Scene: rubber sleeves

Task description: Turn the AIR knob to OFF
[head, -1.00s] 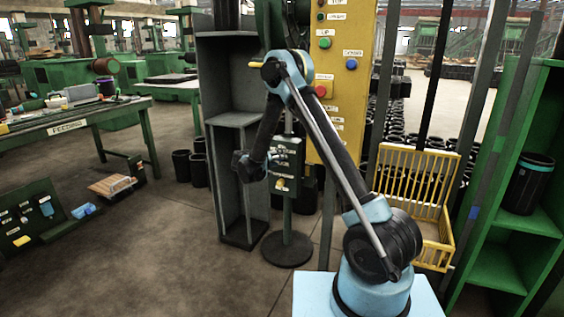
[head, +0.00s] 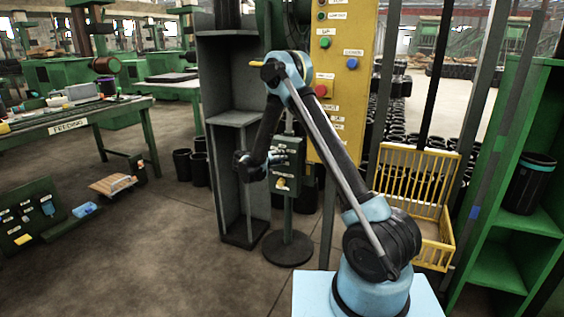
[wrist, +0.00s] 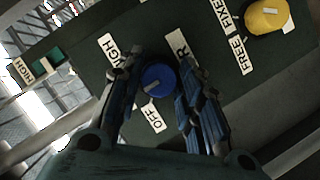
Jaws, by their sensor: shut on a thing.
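The AIR knob (wrist: 157,80) is a round blue knob on a dark green panel in the wrist view, with a pale mark on its face. An OFF label (wrist: 154,118) is below it and a HIGH label (wrist: 113,50) at its upper left. The AIR label (wrist: 181,48) above right is partly covered by a finger. My gripper (wrist: 155,84) is shut on the knob, one finger on each side. In the head view my gripper (head: 274,156) reaches the green control box (head: 289,178) on its stand; the blue knob cannot be made out there.
A yellow knob (wrist: 267,16) with FREE and FIXED labels is at the upper right of the wrist view. A grey shelf unit (head: 235,170) stands behind my arm. A yellow cabinet (head: 343,85) stands to its right.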

